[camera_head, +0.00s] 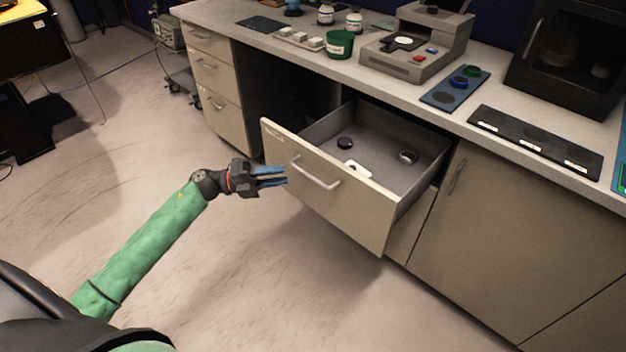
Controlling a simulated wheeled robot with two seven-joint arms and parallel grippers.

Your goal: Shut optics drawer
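The optics drawer (330,197) stands pulled out of the bench, with its beige front facing the lower left and a pale bar handle (316,174) on it. Inside its grey tray lie a dark round piece (345,143), a white piece (357,169) and a small metallic piece (407,157). My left gripper (286,175) is at the left part of the drawer front, left of the handle, with its blue fingers pointing at the front. I cannot tell whether the fingertips touch it, or how far apart they are. My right gripper is not in view.
The bench top (400,93) above carries a grey instrument (417,50), a green cup (340,44), a blue tray (455,88) and a black strip (535,142). A closed drawer stack (215,83) stands left of a dark opening. The floor in front is clear.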

